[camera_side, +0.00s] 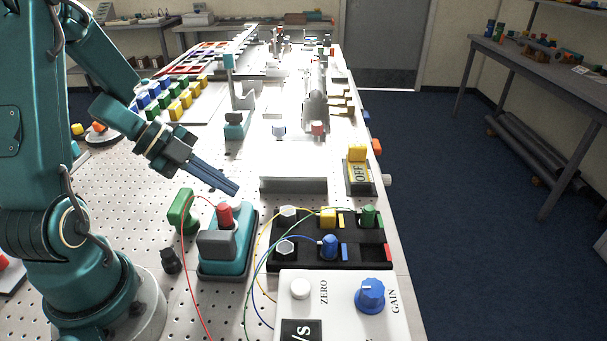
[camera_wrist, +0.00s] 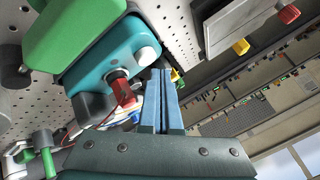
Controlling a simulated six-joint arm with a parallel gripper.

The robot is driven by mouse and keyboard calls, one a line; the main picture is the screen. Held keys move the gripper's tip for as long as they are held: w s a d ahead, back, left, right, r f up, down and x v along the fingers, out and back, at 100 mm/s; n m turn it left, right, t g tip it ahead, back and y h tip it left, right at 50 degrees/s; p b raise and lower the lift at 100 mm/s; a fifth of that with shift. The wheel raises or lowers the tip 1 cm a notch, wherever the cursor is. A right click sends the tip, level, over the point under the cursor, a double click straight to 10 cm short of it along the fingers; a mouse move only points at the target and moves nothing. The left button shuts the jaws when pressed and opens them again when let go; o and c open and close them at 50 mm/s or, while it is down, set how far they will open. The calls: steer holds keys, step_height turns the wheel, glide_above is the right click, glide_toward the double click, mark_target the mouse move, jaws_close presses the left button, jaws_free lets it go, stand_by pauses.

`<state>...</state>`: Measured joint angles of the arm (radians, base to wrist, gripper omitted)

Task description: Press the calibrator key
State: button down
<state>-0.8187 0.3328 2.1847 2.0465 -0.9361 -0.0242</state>
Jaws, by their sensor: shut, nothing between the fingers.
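The calibrator appears to be the teal block (camera_side: 240,250) with a grey part, a red plug (camera_side: 225,214) and a red wire. I cannot tell for sure which part is its key. In the wrist view the teal block (camera_wrist: 100,55) shows a pale round button (camera_wrist: 147,52) on its end and the red plug (camera_wrist: 123,92). My gripper (camera_side: 237,188) is shut and empty, tilted down, with its tips above the teal block near the red plug. In the wrist view my gripper (camera_wrist: 161,72) shows its blue fingers together beside the block. Contact cannot be told.
A green handle (camera_side: 181,208) stands left of the block. A black socket board (camera_side: 300,258) with wires lies right of it. A white box with a ZERO knob (camera_side: 300,289) and blue GAIN knob (camera_side: 370,294) is in front. A yellow OFF switch (camera_side: 358,170) stands at the right edge.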

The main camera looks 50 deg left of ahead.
steer(key=shift+f, duration=0.2)
steer(key=shift+f, duration=0.25)
steer(key=shift+f, duration=0.4)
stand_by(0.8)
stand_by(0.3)
steer(key=shift+r, duration=0.85)
steer(key=shift+r, duration=2.5)
